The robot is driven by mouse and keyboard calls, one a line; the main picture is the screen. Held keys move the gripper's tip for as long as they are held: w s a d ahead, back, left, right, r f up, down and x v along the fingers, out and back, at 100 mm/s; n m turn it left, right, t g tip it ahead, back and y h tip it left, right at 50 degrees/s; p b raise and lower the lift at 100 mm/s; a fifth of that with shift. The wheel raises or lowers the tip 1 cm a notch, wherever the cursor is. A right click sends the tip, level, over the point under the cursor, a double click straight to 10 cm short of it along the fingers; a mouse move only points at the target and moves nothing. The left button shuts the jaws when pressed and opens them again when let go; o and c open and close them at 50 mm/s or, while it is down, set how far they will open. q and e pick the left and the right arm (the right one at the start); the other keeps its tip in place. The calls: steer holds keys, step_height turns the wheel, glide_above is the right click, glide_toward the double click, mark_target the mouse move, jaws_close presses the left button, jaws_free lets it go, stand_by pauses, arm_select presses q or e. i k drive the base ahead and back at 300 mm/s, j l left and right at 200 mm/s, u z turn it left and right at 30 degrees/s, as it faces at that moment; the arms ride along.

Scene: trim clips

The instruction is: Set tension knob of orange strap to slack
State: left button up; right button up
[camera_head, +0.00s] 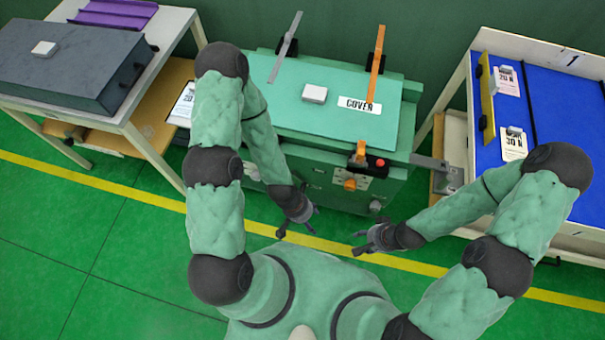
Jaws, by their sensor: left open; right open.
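The orange strap (375,65) stands up at the back right of the green cabinet (290,110), its lower end near the "COVER" label (359,105). An orange clip (361,150) sits at the cabinet's front top edge. Below it on the front face is a small orange knob (350,184) against a pale plate; its setting is too small to read. My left gripper (297,232) is open and empty, in front of and below the cabinet, left of the knob. My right gripper (360,242) is open and empty, in front of the cabinet, below the knob in the picture.
A grey strap (284,48) stands at the cabinet's back left. A red button (380,163) is beside the orange clip. A grey bracket (440,167) juts out right, near the blue-topped table (565,110). A white table (165,40) with a grey case (70,62) stands left.

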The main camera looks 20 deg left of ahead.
mark_target(350, 185)
steer(key=k+l+u, duration=0.1)
steer(key=l, duration=0.3)
steer(key=k+l+u, duration=0.1)
steer(key=k+l, duration=0.15)
steer(key=l, duration=0.15)
steer(key=k+l, duration=0.2)
steer(key=l, duration=0.2)
steer(key=i+u, duration=0.05)
